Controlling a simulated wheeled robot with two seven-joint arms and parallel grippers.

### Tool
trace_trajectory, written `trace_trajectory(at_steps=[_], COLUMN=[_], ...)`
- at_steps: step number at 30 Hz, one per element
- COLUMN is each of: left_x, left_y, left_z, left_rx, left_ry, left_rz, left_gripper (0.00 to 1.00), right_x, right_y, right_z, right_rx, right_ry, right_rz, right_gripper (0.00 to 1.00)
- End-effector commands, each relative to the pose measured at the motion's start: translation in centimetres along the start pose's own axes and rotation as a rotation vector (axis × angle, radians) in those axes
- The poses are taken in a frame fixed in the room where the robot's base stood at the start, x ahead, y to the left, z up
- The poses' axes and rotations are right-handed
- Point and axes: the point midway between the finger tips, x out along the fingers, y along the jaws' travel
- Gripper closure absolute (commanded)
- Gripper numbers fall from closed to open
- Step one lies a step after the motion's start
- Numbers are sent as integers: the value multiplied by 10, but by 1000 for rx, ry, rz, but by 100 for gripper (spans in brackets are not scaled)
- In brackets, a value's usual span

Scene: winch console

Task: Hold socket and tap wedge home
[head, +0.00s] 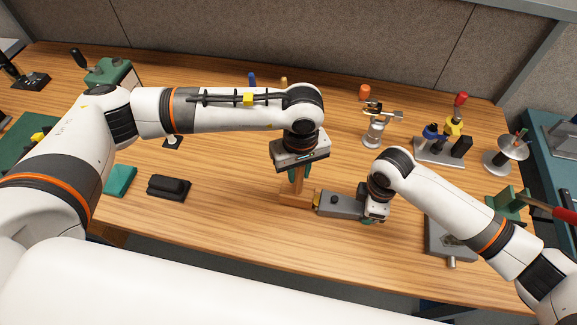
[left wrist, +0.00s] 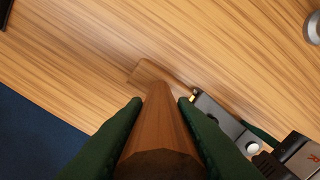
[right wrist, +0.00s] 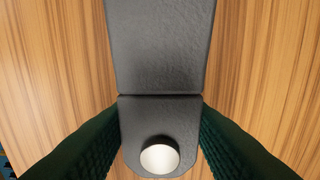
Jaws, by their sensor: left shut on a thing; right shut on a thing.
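My left gripper (head: 299,174) is shut on the upright brown handle of a wooden mallet, which also shows in the left wrist view (left wrist: 158,125). The mallet's head (head: 297,194) is low over the table, partly hidden behind the handle in the left wrist view. My right gripper (head: 372,215) is shut on the wide end of a dark grey socket (head: 342,205), seen close in the right wrist view (right wrist: 160,50) with a silver pin end. A small brass-coloured wedge (head: 318,202) sits at the socket's left end, beside the mallet head. I cannot tell whether they touch.
A black block (head: 169,187) and a teal pad (head: 120,180) lie at left. A tool rack (head: 440,150), a reel (head: 505,155) and a grey plate (head: 440,240) are at right. The table between the black block and the mallet is clear.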

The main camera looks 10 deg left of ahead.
Motion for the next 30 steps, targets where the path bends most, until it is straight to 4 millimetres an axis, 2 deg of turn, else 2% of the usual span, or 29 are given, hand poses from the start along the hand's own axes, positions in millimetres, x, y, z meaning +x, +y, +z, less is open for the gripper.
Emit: trace_trajectory(at_steps=[18,30], left_x=[-2,-40], left_y=[25,25], left_z=[16,17], left_rx=[1,1], left_ry=[2,0], left_rz=[-6,-7], left_gripper=[99,99], right_x=[-1,-1], right_y=[0,0], right_z=[2,2], right_rx=[-2,-1], right_ry=[-5,-4], right_rz=[-1,-1], right_gripper=[99,99])
